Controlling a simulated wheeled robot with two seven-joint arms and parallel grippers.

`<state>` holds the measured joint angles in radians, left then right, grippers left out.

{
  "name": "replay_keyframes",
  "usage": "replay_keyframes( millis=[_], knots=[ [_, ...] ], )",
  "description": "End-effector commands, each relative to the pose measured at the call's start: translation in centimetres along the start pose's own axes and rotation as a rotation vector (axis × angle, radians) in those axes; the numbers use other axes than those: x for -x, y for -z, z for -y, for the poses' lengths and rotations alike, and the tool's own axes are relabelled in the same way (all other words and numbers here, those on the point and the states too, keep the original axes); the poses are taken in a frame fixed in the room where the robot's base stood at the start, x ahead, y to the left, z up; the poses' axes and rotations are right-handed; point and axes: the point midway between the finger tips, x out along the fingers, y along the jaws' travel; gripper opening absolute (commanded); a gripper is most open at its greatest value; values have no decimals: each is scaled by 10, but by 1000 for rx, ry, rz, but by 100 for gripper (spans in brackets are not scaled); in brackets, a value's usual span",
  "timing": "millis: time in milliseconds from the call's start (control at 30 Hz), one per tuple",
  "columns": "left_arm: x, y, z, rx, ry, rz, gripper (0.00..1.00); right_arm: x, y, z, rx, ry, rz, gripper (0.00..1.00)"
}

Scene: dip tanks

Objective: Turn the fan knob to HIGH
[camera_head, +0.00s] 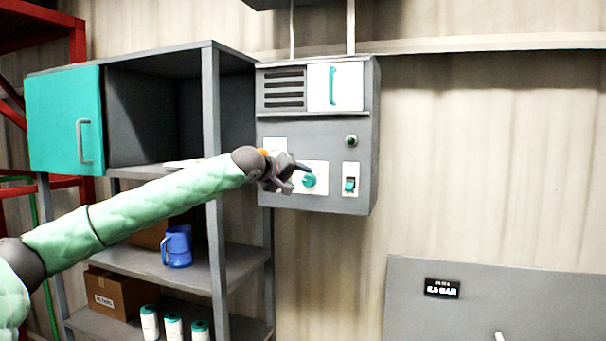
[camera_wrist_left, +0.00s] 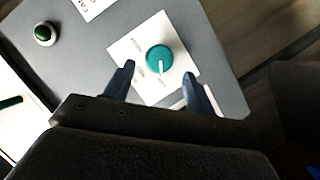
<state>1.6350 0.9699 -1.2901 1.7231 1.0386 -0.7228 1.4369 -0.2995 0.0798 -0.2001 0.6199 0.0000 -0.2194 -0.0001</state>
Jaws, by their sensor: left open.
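The fan knob (camera_head: 309,181) is a round teal dial on a white plate, low on the grey wall control box (camera_head: 318,133). In the left wrist view the knob (camera_wrist_left: 159,59) shows a white pointer line; the small lettering around it is too blurred to read. My left gripper (camera_head: 299,176) is at the knob's left side in the head view. In the left wrist view its two dark fingers (camera_wrist_left: 158,82) are spread, with the knob ahead between and beyond their tips, and nothing is held. My right gripper is not in view.
Right of the knob sits a teal rocker switch (camera_head: 350,184) with a green button (camera_head: 351,140) above. A grey shelf (camera_head: 212,272) holding a blue jug (camera_head: 177,246) stands left, under my arm.

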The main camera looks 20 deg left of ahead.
Motion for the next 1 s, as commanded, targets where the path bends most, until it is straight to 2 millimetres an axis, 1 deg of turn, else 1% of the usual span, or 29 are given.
replay_keyframes(
  millis=[33,200,300,633,667,800,867,900,1000],
  knots=[
    [-6,2,-4,-1,0,1,55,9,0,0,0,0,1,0],
    [-24,2,-2,0,0,0,55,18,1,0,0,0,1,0],
    [-29,1,-1,0,0,0,55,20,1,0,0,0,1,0],
    [-33,0,0,0,0,0,55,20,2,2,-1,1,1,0],
    [-33,0,0,0,0,0,52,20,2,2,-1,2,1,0],
    [-32,0,0,0,0,0,24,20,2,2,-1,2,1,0],
    [-32,0,0,0,0,0,12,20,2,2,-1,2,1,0],
    [-32,0,0,0,0,0,11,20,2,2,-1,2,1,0],
    [-33,0,0,-1,0,0,11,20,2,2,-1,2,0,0]
  ],
)
